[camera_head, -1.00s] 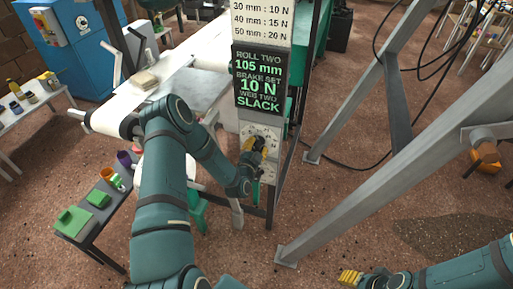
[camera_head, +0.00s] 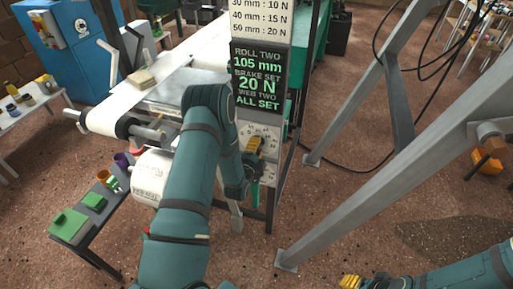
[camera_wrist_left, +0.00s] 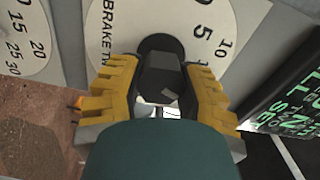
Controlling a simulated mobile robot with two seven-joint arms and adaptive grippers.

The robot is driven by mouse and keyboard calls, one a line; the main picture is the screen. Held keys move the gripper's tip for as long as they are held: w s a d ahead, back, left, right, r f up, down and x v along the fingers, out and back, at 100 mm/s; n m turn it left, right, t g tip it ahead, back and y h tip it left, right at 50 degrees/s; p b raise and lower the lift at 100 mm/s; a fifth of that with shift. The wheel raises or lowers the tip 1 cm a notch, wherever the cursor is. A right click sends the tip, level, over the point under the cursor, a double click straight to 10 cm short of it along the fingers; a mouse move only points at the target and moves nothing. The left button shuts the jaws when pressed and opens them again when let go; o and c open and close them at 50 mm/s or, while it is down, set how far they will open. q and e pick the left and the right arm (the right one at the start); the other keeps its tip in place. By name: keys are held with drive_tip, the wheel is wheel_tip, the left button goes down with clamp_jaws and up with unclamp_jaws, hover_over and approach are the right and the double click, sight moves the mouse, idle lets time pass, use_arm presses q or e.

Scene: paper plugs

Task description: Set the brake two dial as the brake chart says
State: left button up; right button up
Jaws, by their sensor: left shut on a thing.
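The brake two dial (camera_head: 271,133) is a pale round scale on the grey panel. In the left wrist view its dark knob (camera_wrist_left: 161,78) stands between the yellow fingers of my left gripper (camera_wrist_left: 160,92), which is shut on it. The gripper also shows in the head view (camera_head: 254,146). The brake chart (camera_head: 262,18) above pairs 30 mm with 10 N, 40 mm with 15 N and 50 mm with 20 N; its top is cut off. The display (camera_head: 258,78) reads roll two 105 mm, brake set 20 N, web two all set. My right gripper (camera_head: 350,281) is low in view, its opening unclear.
A second dial scale (camera_wrist_left: 18,42) shows at left in the wrist view. A grey slanted frame (camera_head: 390,150) stands right of the panel. A small table (camera_head: 72,230) with green blocks and cups is at left. Open brown floor lies between.

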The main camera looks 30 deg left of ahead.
use_arm(q)
drive_tip(key=shift+a+r, duration=0.1)
idle(0.3)
drive_tip(key=o, duration=1.2)
drive_tip(key=shift+s, duration=0.5)
drive_tip(key=v, duration=1.1)
